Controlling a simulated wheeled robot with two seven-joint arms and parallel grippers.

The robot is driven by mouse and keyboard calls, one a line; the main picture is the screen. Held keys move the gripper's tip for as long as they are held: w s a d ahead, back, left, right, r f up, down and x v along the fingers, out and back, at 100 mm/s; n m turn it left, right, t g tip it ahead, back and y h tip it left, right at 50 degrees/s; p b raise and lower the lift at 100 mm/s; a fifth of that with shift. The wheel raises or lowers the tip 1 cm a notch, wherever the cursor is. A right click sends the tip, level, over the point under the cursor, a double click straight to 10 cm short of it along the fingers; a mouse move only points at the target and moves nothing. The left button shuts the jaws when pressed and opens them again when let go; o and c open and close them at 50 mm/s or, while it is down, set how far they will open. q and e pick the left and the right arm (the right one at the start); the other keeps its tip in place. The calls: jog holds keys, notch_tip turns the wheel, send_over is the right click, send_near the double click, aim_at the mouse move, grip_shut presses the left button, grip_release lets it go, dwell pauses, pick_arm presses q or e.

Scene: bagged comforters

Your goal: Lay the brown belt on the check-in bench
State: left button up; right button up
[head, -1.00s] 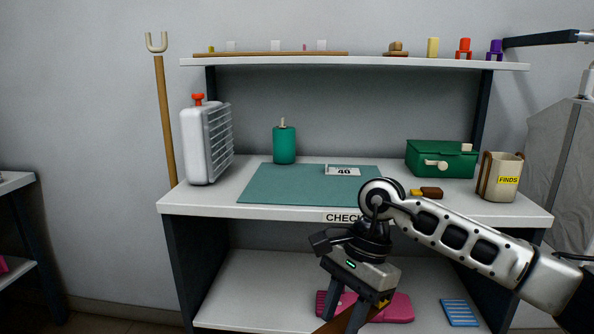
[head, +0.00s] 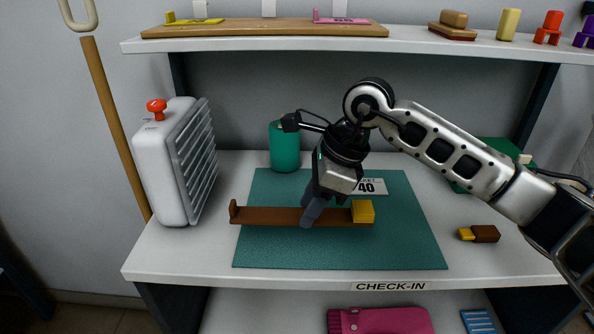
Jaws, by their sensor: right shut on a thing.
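The brown belt (head: 270,216) is a long flat brown strip with a raised brown end at the left and a yellow block at the right. My right gripper (head: 311,218) is shut on it near its middle, pointing down. The belt is over the green mat (head: 400,248) on the check-in bench (head: 190,262); I cannot tell whether it touches the mat. My left gripper is not in view.
A white canister with a red knob (head: 175,165) stands at the left, a green cylinder (head: 284,150) behind the mat. A "40" card (head: 371,187) lies on the mat. A small brown-and-yellow item (head: 482,234) and green box (head: 500,152) are at the right.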

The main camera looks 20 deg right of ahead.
jog(key=shift+w, duration=0.2)
jog(key=shift+s+f+b, duration=0.3)
jog(key=shift+f+b, duration=0.1)
jog(key=shift+f, duration=0.15)
notch_tip(320, 180, down, 2)
jog(key=shift+b, duration=0.5)
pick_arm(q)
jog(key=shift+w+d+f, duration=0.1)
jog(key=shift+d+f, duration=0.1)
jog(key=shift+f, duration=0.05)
pick_arm(e)
jog(key=shift+f, duration=0.25)
pick_arm(q)
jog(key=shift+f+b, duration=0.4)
jog(key=shift+b, duration=0.1)
pick_arm(e)
jog(key=shift+f, duration=0.4)
jog(key=o, duration=1.7)
jog(key=shift+r, duration=0.1)
